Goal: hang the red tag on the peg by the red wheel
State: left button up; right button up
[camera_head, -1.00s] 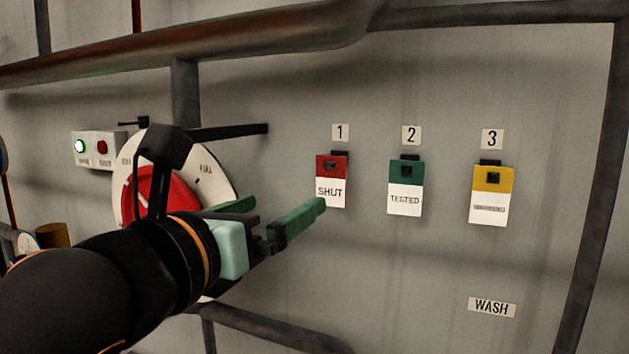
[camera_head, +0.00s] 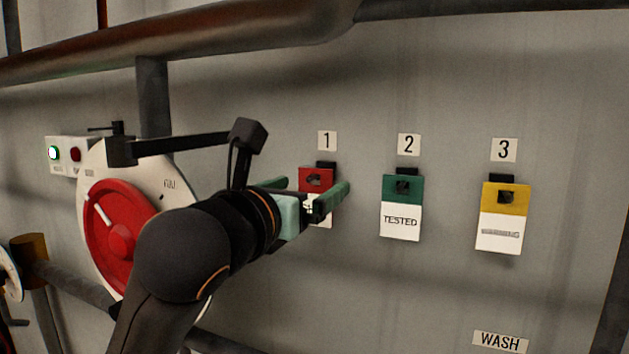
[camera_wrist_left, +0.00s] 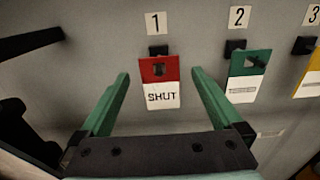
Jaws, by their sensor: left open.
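The red tag (camera_head: 316,180), with a white lower half, hangs on the wall under the number 1 label. In the left wrist view the red tag (camera_wrist_left: 158,80) reads SHUT and hangs from a dark peg (camera_wrist_left: 158,50). My left gripper (camera_head: 318,188) is open in front of it and hides part of its lower half. In the left wrist view the tag is between the open green fingers (camera_wrist_left: 160,82), beyond their tips. The red wheel (camera_head: 122,232) is on a white round plate at the left, partly behind my arm.
A green TESTED tag (camera_head: 401,208) and a yellow tag (camera_head: 502,217) hang to the right under labels 2 and 3. A thick pipe (camera_head: 180,48) crosses above. A box with lamps (camera_head: 66,155) is at the left. The wall below the tags is mostly bare.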

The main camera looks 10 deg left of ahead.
aim_at(315, 174)
pick_arm(q)
jog(key=shift+w+d, duration=0.15)
jog(key=shift+w, duration=0.7)
jog(key=shift+w+d, duration=0.15)
jog(key=shift+w, duration=0.7)
jog(key=c, duration=1.5)
jog(key=shift+r+p, duration=0.2)
jog(key=shift+p, duration=0.5)
jog(key=shift+s, duration=0.25)
jog(key=shift+s+a+p, duration=0.15)
jog(key=shift+s+p, duration=0.15)
jog(key=shift+s, duration=0.45)
jog(key=shift+s+a+p, duration=0.15)
jog(key=shift+s+p, duration=0.1)
jog(key=shift+s, duration=0.45)
jog(key=shift+s, duration=0.1)
